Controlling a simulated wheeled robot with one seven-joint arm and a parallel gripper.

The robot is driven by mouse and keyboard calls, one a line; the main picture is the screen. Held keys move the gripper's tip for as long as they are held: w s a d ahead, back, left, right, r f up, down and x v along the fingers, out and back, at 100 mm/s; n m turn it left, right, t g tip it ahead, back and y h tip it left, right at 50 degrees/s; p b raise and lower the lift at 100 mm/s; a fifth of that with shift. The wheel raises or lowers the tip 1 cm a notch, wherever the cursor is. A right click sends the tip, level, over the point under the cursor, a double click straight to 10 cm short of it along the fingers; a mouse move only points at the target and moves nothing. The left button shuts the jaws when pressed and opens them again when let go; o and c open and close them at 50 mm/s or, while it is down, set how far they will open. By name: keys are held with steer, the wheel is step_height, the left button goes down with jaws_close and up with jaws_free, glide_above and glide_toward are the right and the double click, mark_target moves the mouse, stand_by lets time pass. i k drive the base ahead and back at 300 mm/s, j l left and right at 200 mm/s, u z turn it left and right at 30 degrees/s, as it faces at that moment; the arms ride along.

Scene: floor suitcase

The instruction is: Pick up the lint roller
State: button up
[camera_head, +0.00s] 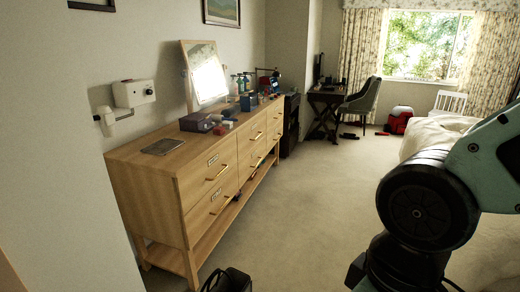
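I cannot make out a lint roller for certain in the head view. Small items that are too small to name lie on the wooden dresser (150,185), on its top and along its low shelf. My arm (420,205) fills the right side, with a black joint and pale teal links, and runs down out of the picture. A black shape (226,281) shows at the bottom edge, left of the arm. It may be the end of my gripper, but it is cut off and I cannot tell its state or any hold.
A dark box (198,122), a flat grey item (162,146), bottles and a leaning mirror (206,75) are on the dresser. The carpet (310,190) is clear in the middle. A bed (430,133) is at right; a desk (328,97) and chair (361,100) stand behind.

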mark_target(216, 118)
steer(key=i+l+z, duration=0.25)
steer(key=i, duration=0.75)
steer(key=i+j+z, duration=0.15)
steer(key=i+z, duration=0.15)
steer(key=i, duration=0.65)
steer(key=i+j+u, duration=0.1)
steer(key=i+u, duration=0.35)
steer(key=i, duration=0.15)
steer(key=i+u, duration=0.4)
steer(key=i, duration=0.15)
steer(key=i+l+u, duration=0.45)
steer(key=i, duration=0.15)
steer(key=i+j+u, duration=0.2)
steer(key=i+u, duration=0.6)
steer(key=i, duration=0.1)
